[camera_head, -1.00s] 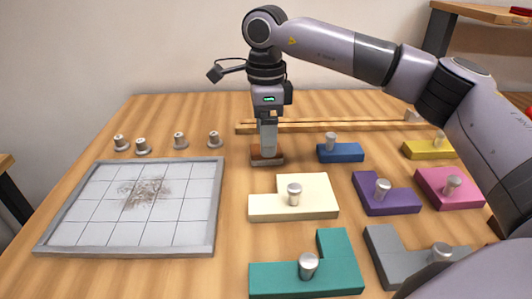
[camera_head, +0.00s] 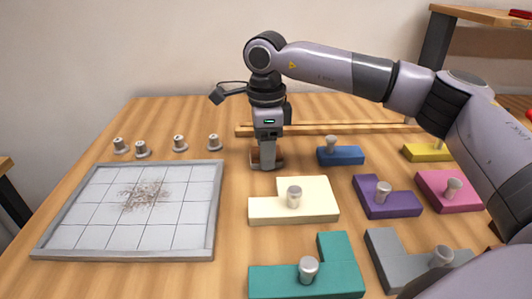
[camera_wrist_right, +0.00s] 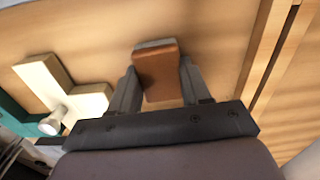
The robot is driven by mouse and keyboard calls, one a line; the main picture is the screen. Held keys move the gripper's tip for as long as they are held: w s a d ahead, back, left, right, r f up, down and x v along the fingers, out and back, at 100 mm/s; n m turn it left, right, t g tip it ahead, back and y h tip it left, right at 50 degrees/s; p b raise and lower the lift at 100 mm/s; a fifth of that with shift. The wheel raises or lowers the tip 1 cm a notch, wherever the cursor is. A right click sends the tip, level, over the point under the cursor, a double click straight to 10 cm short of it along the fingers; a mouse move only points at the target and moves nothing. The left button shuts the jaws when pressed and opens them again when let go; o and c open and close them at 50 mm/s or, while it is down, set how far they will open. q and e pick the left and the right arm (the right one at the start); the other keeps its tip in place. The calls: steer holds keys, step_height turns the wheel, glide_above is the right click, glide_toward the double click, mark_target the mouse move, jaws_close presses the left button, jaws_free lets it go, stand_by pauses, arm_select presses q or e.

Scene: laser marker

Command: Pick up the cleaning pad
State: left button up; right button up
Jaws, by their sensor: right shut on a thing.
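The cleaning pad is a small brown block with a pale grey layer along one edge. In the right wrist view the pad (camera_wrist_right: 158,72) sits between the two fingers of my right gripper (camera_wrist_right: 160,88), which are shut on it. In the head view the gripper (camera_head: 267,160) points straight down at the table, and a finger hides much of the pad (camera_head: 254,157). The pad is at or very near the table top; I cannot tell whether it is lifted. My left gripper is not in view.
A grey-framed grid board (camera_head: 95,238) with a dark smudge (camera_head: 146,194) lies at the left. Several metal knobs (camera_head: 180,143) stand behind it. A cream knobbed block (camera_head: 318,193) lies just in front of my gripper, a blue block (camera_head: 345,157) to its right. A wooden rail (camera_head: 310,130) runs behind.

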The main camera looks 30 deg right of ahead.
step_height(320, 180, up, 20)
steer(key=p, duration=0.3)
stand_by(0.3)
steer(key=shift+o, duration=0.7)
steer(key=shift+f+p, duration=0.1)
steer(key=shift+p, duration=0.25)
